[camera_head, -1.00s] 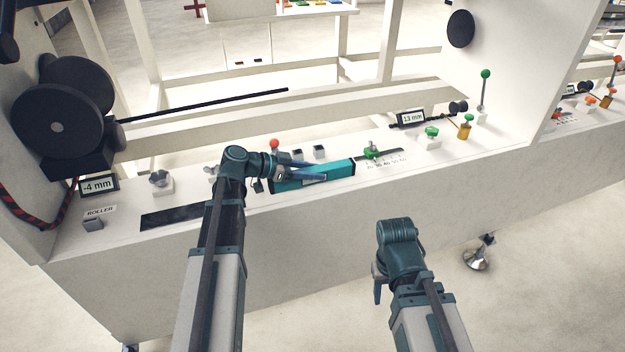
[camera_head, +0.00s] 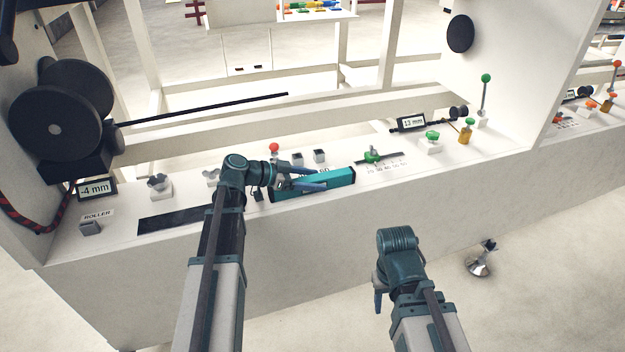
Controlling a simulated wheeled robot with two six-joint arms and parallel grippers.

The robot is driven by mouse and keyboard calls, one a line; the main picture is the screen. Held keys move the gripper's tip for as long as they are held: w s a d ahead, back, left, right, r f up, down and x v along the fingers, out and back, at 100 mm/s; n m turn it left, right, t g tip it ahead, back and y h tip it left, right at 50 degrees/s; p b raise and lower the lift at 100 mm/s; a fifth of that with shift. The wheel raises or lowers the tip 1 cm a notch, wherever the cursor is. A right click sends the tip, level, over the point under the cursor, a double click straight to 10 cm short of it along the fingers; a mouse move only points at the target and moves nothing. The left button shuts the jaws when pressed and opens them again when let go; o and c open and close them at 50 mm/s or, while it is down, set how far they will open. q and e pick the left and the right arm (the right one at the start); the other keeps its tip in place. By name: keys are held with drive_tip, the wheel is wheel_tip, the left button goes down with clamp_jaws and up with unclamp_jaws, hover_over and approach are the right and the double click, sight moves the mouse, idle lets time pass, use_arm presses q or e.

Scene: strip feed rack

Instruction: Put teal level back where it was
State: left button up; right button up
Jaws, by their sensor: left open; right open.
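The teal level (camera_head: 342,178) is a long teal bar lying on the white ledge at the front of the rack, turned slightly up to the right. My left gripper (camera_head: 312,180) is open over the level's left and middle part, its fingers covering some of it. I cannot tell whether the fingers touch it. A dark rectangular strip (camera_head: 178,219) is set in the ledge left of my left arm. My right gripper (camera_head: 378,300) is open and empty in front of the rack, below the ledge, away from the level.
A red-knobbed lever (camera_head: 274,148) and small grey switches (camera_head: 319,156) stand behind the level. A green slider (camera_head: 372,157) with a scale is to its right.

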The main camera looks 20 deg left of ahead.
use_arm(q)
drive_tip(key=shift+s+a+r, duration=0.1)
drive_tip(key=shift+a+r, duration=0.05)
drive_tip(key=shift+r, duration=0.15)
drive_tip(key=p+v, duration=0.4)
drive_tip(key=v, duration=0.6)
drive_tip(key=shift+s+a, duration=0.1)
drive_tip(key=shift+s+a+r+p, duration=0.15)
drive_tip(key=shift+s+a+p, duration=0.2)
drive_tip(key=shift+a, duration=0.15)
drive_tip(key=s+d+r+n+g+y+p, duration=0.1)
drive_tip(key=s+d+g+y+p, duration=0.2)
drive_tip(key=d+p, duration=0.4)
drive_tip(key=s+d+r+n+g+y+p, duration=0.1)
drive_tip(key=s+d+n+g+p, duration=0.15)
drive_tip(key=s+d+p, duration=0.45)
drive_tip(key=s+d+r+n+g+y+p, duration=0.2)
drive_tip(key=s+d+r+n+y+p, duration=0.2)
drive_tip(key=s+d+r+y+p, duration=0.3)
drive_tip(key=shift+s+d+r+y+p, duration=0.2)
drive_tip(key=shift+s+d+y+p, duration=0.25)
drive_tip(key=shift+d+y+p, duration=0.4)
